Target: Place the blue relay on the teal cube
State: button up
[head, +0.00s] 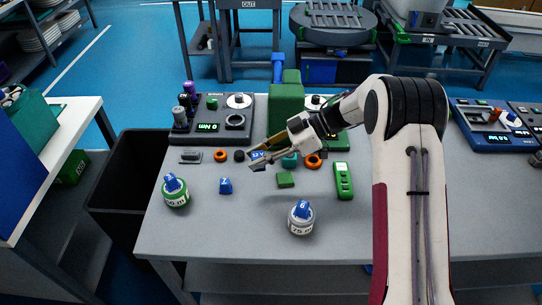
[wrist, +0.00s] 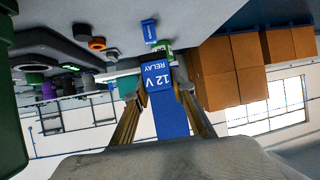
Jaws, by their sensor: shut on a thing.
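The blue relay (head: 258,155), marked 12 V, is between the fingers of my gripper (head: 256,159), which is shut on it above the grey table. In the wrist view, the relay (wrist: 157,74) shows its "12 V RELAY" face between the two fingertips (wrist: 160,84). The relay looks apart from the cube. A teal patch left of the relay in the wrist view may be the cube, but I cannot tell.
Orange rings (head: 220,155) (head: 313,161), a green block (head: 285,180) and a green meter (head: 343,180) lie nearby. A tall green block (head: 286,105) stands behind. The front table is mostly bare.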

jog(key=w+d+r+m+t, duration=0.4)
jog(key=w+d+m+t, duration=0.2)
jog(key=w+d, duration=0.3)
jog(key=shift+w+m+t+h, duration=0.4)
jog(key=shift+w+t, duration=0.2)
jog(key=shift+w, duration=0.35)
jog(key=shift+d, duration=0.1)
send_over(289, 159)
jog(key=w, duration=0.2)
jog(key=shift+d+f, duration=0.1)
jog(key=shift+f, duration=3)
jog(key=shift+f, duration=0.1)
jog(key=shift+f, duration=1.75)
jog(key=shift+f, duration=0.1)
jog(key=o, duration=1.1)
